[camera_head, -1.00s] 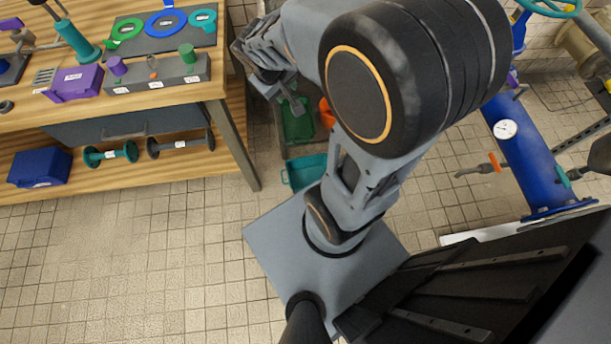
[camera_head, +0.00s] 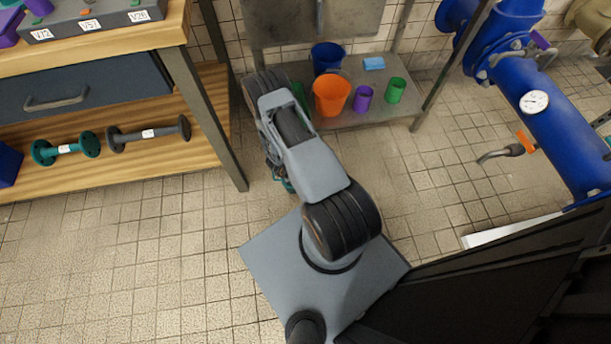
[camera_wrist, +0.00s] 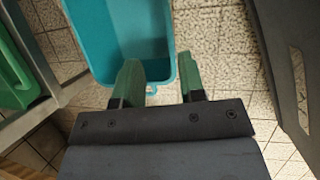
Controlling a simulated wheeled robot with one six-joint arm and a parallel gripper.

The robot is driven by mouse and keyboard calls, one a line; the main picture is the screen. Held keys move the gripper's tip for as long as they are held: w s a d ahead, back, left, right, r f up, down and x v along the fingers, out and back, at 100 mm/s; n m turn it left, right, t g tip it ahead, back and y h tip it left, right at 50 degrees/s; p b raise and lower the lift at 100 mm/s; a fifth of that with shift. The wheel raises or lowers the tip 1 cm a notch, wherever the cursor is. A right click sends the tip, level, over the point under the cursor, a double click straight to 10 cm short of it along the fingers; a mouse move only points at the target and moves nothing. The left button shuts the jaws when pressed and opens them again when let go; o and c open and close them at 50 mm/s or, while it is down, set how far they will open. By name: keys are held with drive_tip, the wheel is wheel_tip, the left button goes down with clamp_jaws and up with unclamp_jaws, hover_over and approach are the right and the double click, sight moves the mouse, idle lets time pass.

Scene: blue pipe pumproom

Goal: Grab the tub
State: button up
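The teal tub (camera_wrist: 150,35) fills the upper middle of the wrist view, open side up, with a small loop on its near rim. In the head view only a teal sliver of the tub (camera_head: 284,184) shows beside my arm, at floor level. My gripper (camera_wrist: 160,78) is open, its two green fingers apart. The left finger overlaps the tub's near side in the picture, and the right finger is just right of its right wall. I cannot tell whether either touches it. In the head view my arm hides the gripper.
A metal rack's low shelf holds an orange bucket (camera_head: 331,95), a blue bucket (camera_head: 327,58), a purple cup (camera_head: 363,97) and a green cup (camera_head: 396,90). A wooden workbench (camera_head: 215,118) stands left, a blue pipe (camera_head: 555,125) right. Tiled floor is clear at lower left.

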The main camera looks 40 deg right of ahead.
drive_tip(key=shift+s+a+b+x, duration=0.15)
drive_tip(key=shift+b+x, duration=0.85)
drive_tip(key=shift+x, duration=1.45)
drive_tip(key=shift+s+a+b+x, duration=0.15)
drive_tip(key=shift+b+x, duration=0.9)
drive_tip(key=shift+x, duration=1.45)
drive_tip(key=shift+s+a+b+x, duration=0.1)
drive_tip(key=shift+b+x, duration=0.9)
drive_tip(key=shift+x, duration=1.45)
clamp_jaws()
